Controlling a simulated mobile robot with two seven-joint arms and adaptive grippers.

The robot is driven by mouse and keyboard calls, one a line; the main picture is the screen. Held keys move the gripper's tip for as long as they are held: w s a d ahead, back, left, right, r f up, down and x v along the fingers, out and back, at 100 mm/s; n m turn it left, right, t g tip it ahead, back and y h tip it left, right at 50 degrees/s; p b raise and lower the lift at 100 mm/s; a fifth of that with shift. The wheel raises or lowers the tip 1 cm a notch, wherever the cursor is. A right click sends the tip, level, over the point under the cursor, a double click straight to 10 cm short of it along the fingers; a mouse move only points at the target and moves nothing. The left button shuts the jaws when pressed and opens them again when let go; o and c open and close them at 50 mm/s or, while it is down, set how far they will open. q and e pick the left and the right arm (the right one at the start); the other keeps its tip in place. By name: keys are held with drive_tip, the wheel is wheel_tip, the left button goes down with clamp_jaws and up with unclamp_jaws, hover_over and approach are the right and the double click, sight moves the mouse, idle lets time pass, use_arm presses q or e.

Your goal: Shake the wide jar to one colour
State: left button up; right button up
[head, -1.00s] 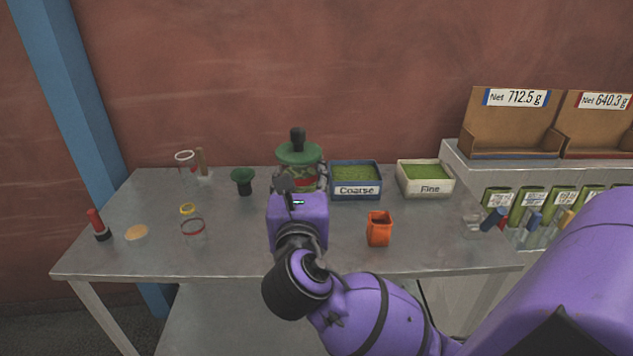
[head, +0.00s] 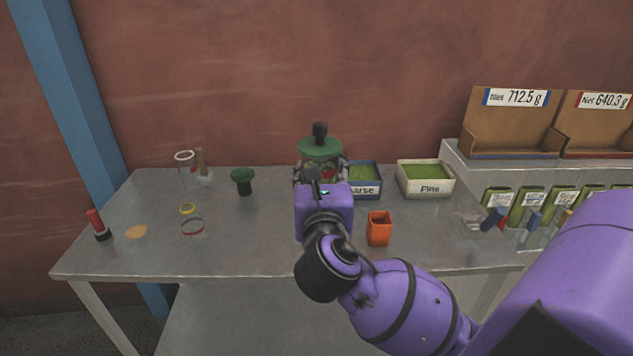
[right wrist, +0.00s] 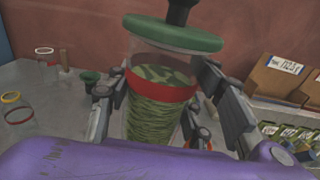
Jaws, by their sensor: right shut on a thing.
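The wide jar is clear, with a green lid (head: 320,147), a black knob and a red band (right wrist: 160,84). In the right wrist view its contents (right wrist: 150,112) show streaks of light and dark green, not one even colour. My right gripper (head: 322,172) is shut around the jar, with a finger on each side near the band. It holds the jar over the back of the table, slightly tilted in the wrist view. The gripper and wrist hide much of the jar in the head view. My left gripper is not in view.
A blue "Coarse" box (head: 366,189) stands close to the right of the jar, partly covered. A green funnel (head: 243,178) and clear jars are left. The table's front middle is clear.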

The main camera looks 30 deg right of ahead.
drive_tip(key=shift+a+r, duration=0.1)
drive_tip(key=shift+a, duration=0.3)
drive_tip(key=a, duration=0.5)
drive_tip(key=d, duration=0.9)
drive_tip(key=shift+d, duration=0.3)
drive_tip(key=a, duration=0.9)
drive_tip(key=d, duration=0.9)
drive_tip(key=shift+s, duration=0.1)
drive_tip(key=shift+a, duration=2.35)
drive_tip(key=shift+d, duration=0.1)
